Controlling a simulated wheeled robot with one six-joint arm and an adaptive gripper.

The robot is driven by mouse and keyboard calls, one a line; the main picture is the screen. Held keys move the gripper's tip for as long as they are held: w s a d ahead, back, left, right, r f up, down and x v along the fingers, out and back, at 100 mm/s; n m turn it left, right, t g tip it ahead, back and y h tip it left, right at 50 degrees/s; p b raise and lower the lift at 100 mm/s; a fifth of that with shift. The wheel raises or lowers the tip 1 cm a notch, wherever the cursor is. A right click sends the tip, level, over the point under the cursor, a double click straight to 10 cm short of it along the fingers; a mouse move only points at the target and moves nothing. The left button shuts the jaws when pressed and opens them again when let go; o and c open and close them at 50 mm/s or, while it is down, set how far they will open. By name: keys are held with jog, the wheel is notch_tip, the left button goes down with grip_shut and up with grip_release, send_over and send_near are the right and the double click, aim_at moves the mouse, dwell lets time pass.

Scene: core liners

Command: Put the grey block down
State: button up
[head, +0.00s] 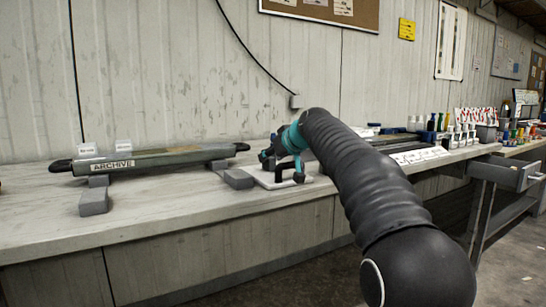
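Several grey blocks lie on the bench: one at the front left (94,201), one at the front right (238,178), and others partly hidden under the green tube (150,158) labelled ARCHIVE. My gripper (286,174), dark with teal parts, is just right of the front right block, low over a white plate (268,183) on the bench. The gripper and this block look apart. The fingers are small and partly covered by my arm. I cannot tell whether they hold anything or touch the plate.
The long pale bench (160,215) runs along the wall, with bare room at its front left. Small white cards stand behind the tube. Bottles and printed sheets (418,155) lie farther right. An open grey drawer (508,173) juts out at the right.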

jog(key=shift+r, duration=0.25)
jog(key=v, duration=1.2)
jog(key=shift+b, duration=0.4)
jog(key=shift+f, duration=0.15)
jog(key=s+d+f+m+g+h, duration=0.1)
jog(key=s+d+f, duration=0.4)
jog(key=s+f, duration=0.6)
jog(key=s+d+f+m+g+h, duration=0.2)
jog(key=s+d+f, duration=0.4)
jog(key=s+f, duration=0.4)
jog(key=s+d+f+m+g+h, duration=0.1)
jog(key=s+d+f+m+h, duration=0.2)
jog(key=s+f, duration=0.8)
jog(key=s+d, duration=0.2)
jog(key=s, duration=0.6)
jog(key=shift+s+d+f+m+g+h, duration=0.2)
jog(key=shift+f+m+g+h, duration=0.1)
jog(key=shift+f+m+h, duration=0.1)
